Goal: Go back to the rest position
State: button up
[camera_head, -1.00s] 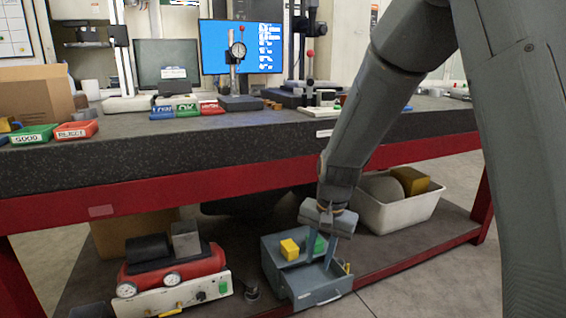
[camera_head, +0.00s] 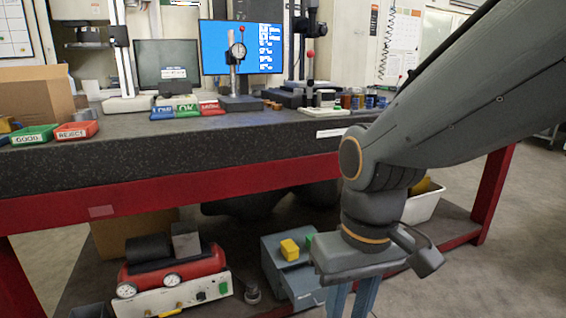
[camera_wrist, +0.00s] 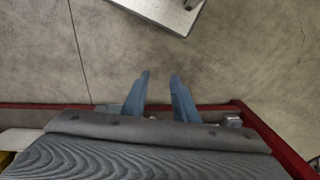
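My gripper (camera_head: 351,302) points down in front of the bench, at the right of the blue-grey drawer box on the lower shelf. In the wrist view its two blue fingers (camera_wrist: 160,77) stand apart with bare floor between them, so it is open and empty. The drawer box (camera_head: 272,262) carries a yellow block (camera_head: 289,250) and a green block (camera_head: 309,240) on top.
The bench's red rail (camera_head: 180,184) and dark worktop (camera_head: 200,150) run behind my arm. A red compressor (camera_head: 175,266) sits on the lower shelf at left. A white bin (camera_head: 421,207) is partly hidden behind my wrist. Open floor (camera_head: 470,285) lies at front right.

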jog(key=d+r+m+p, duration=0.3)
jog(key=d+r+p, duration=0.6)
jog(key=p, duration=1)
notch_tip(320, 180, up, 2)
jog(key=shift+d+r+h, duration=0.1)
jog(key=shift+d+h, duration=0.2)
jog(key=shift+d, duration=0.05)
